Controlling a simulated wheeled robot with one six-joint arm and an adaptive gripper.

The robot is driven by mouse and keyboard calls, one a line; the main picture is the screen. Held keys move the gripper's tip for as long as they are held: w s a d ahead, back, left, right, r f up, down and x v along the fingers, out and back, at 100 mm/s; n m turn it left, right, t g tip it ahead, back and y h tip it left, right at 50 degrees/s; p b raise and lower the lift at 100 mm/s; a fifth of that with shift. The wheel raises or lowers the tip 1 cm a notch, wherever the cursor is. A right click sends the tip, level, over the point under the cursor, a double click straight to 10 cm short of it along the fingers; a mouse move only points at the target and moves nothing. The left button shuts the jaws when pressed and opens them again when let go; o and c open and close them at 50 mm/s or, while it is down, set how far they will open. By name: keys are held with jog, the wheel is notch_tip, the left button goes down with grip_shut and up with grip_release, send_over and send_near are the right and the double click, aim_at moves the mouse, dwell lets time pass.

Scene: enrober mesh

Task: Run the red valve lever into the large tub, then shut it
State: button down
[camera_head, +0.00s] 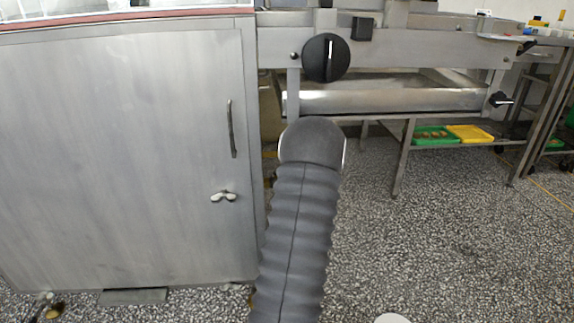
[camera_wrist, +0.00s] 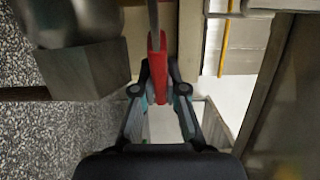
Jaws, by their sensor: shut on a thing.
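The red valve lever (camera_wrist: 157,68) shows in the wrist view, upright in the picture at the upper middle, with a grey metal rod above it. My gripper (camera_wrist: 159,88) has its two dark fingers on either side of the lever and is shut on it. A pale, tub-like surface (camera_wrist: 222,112) lies behind and to the right of the fingers; I cannot tell whether it is the large tub. In the head view my arm's grey sleeve covers the middle, and neither the gripper nor the lever can be seen.
A large steel cabinet (camera_head: 120,150) fills the left of the head view. A steel machine frame (camera_head: 420,48) with a black knob (camera_head: 326,58) stands behind my arm. Green (camera_head: 432,136) and yellow (camera_head: 470,134) trays sit on a low shelf. Speckled floor at right is open.

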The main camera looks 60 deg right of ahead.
jog(key=c, duration=1.2)
grip_release()
jog(key=v, duration=1.2)
